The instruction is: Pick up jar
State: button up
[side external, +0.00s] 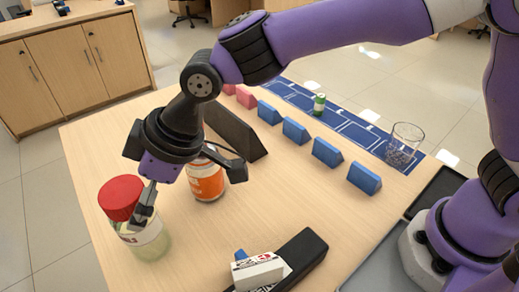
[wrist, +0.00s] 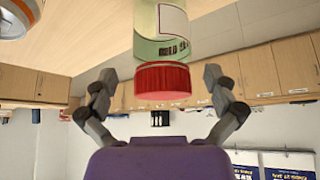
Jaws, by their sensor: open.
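The jar (side external: 150,243) stands upright near the left edge of the table, with a red lid (side external: 121,196), pale greenish glass and a white label. My gripper (side external: 190,193) is open and empty, tilted down beside the jar; one finger overlaps the jar in the side view. In the wrist view the picture is turned over, and the jar (wrist: 160,45) with its red lid (wrist: 163,82) shows between the two spread fingers of my gripper (wrist: 160,76). I cannot tell whether a finger touches it. Part of its label is hidden by the finger.
An orange-labelled container (side external: 206,184) stands close by under my gripper, partly hidden. A dark upright panel (side external: 236,132), blue wedges (side external: 327,152), a glass (side external: 404,145) and a small green bottle (side external: 319,104) lie beyond. A black device with a white block (side external: 262,272) sits in front.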

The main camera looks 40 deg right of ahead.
jog(key=x, duration=0.4)
jog(key=shift+a+f, duration=0.1)
jog(key=shift+f, duration=0.25)
jog(key=c, duration=1.2)
jog(key=shift+c, duration=0.2)
jog(key=shift+r, duration=0.1)
